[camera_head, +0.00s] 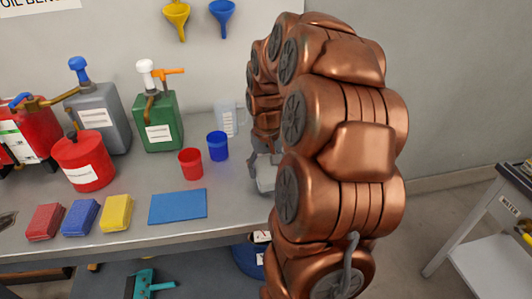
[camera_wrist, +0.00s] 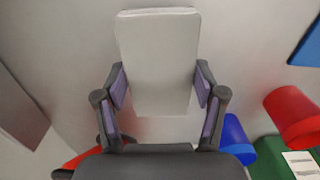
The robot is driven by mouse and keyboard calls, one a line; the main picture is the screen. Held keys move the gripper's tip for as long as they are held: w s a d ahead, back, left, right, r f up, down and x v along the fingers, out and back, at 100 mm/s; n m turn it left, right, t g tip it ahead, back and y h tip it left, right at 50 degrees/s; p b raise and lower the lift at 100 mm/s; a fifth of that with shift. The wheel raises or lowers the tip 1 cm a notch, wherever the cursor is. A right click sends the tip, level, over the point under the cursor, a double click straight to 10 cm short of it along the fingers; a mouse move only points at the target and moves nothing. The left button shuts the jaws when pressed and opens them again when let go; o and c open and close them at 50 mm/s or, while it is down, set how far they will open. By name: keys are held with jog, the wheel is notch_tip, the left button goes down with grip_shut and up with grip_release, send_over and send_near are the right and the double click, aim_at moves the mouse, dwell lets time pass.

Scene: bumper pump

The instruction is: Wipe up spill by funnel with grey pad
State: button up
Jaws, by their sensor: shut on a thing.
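The grey pad (camera_wrist: 158,60) is a pale block held between the two fingers of my gripper (camera_wrist: 161,92) in the wrist view. In the head view my gripper (camera_head: 260,163) is at the right part of the bench, partly behind my arm. The pad (camera_head: 266,182) shows there only in part, low over or on the bench top; I cannot tell whether it touches. A yellow funnel (camera_head: 176,16) and a blue funnel (camera_head: 222,10) hang on the wall. A red-orange thing (camera_wrist: 78,157) shows partly behind my gripper. I cannot make out a spill in either view.
A red cup (camera_head: 190,163), a blue cup (camera_head: 218,146) and a clear jug (camera_head: 228,118) stand left of my gripper. A blue mat (camera_head: 178,206) lies nearer the front edge. Red, blue and yellow blocks (camera_head: 117,212) and pump cans (camera_head: 158,122) are further left.

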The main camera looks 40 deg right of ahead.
jog(key=shift+r+p, duration=0.7)
jog(key=shift+r, duration=2.4)
